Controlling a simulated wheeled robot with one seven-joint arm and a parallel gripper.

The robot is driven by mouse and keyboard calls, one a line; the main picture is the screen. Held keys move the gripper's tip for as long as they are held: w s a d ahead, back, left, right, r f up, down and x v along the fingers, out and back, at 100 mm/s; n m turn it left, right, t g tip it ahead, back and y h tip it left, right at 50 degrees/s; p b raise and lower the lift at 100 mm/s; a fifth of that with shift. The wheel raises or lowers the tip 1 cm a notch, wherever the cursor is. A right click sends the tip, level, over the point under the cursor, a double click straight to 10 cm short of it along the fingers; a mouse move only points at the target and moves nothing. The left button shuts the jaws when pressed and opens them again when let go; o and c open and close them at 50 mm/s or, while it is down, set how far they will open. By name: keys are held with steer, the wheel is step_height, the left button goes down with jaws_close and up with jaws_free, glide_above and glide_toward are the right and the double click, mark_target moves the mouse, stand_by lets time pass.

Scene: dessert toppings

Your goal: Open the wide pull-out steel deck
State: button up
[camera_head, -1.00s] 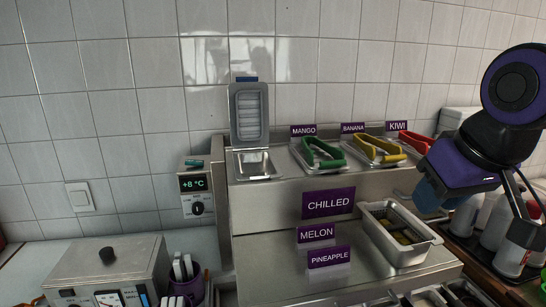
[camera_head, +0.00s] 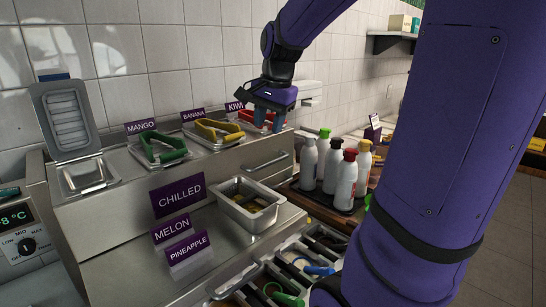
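A steel chilled unit carries a purple CHILLED sign (camera_head: 178,196) on its front face. Below that face a wide flat steel deck (camera_head: 125,262) extends toward me, with MELON (camera_head: 170,230) and PINEAPPLE (camera_head: 187,249) signs and a steel pan (camera_head: 226,197) on it. A bar handle (camera_head: 267,162) shows on the face right of the sign. My gripper (camera_head: 270,118) points down at the unit's right end, beside the KIWI sign, with its blue fingers apart. It appears above and behind the handle, not touching it. My purple arm hides the right part of the view.
Yellow (camera_head: 219,128) and green tongs (camera_head: 162,149) lie on top pans left of my gripper. Several capped bottles (camera_head: 346,177) stand on a dark tray to the right. An open tray of utensils (camera_head: 304,262) lies in front. An open-lidded pan (camera_head: 84,173) is far left.

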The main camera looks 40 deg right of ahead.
mark_target(273, 161)
steer(key=w+d+f+m, duration=0.2)
steer(key=w+d+m, duration=0.15)
steer(key=d, duration=0.25)
steer(key=shift+g, duration=0.3)
steer(key=f, duration=0.7)
steer(key=w+f, duration=0.1)
steer(key=f, duration=0.2)
steer(key=shift+f, duration=0.25)
jaws_close()
